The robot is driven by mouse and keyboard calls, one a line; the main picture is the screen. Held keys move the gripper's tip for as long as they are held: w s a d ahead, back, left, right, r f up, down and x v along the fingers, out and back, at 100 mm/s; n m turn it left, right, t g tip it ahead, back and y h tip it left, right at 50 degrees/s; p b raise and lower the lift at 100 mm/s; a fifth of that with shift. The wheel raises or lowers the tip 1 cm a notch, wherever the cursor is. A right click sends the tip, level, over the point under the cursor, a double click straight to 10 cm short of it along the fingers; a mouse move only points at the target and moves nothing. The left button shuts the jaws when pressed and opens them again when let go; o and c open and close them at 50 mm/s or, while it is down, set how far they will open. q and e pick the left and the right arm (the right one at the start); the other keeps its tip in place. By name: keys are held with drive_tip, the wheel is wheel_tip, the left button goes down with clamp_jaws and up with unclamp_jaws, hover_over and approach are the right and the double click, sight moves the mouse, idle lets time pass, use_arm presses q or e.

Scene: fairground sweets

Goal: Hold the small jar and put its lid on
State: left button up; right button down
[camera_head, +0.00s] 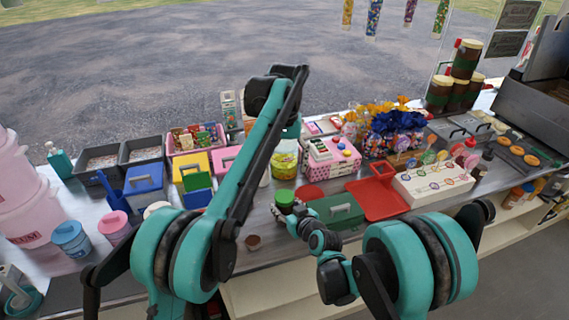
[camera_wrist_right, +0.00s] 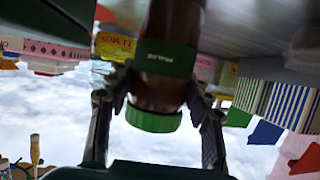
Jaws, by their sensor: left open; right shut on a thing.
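My right gripper (camera_wrist_right: 158,120) is shut on the small jar (camera_wrist_right: 167,95), with one finger on each side of it. The jar is brown, with a dark green printed band. A green lid (camera_wrist_right: 154,119) shows at its end in the right wrist view, which looks upside down. I see no gap between lid and jar, but cannot tell whether it is fastened. In the head view the green lid (camera_head: 285,197) is uppermost, above my right gripper (camera_head: 291,211) at the counter's front. My left gripper's fingers are hidden behind my raised left arm.
A small brown round piece (camera_head: 253,242) lies near the counter's front edge. A green box (camera_head: 338,211), a red tray (camera_head: 377,198) and a white box (camera_head: 432,184) stand right of the jar. Coloured boxes and bins crowd the left. Large brown jars (camera_head: 440,92) are stacked at the back right.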

drive_tip(key=c, duration=0.6)
unclamp_jaws()
drive_tip(key=v, duration=1.2)
drive_tip(key=shift+d, duration=0.1)
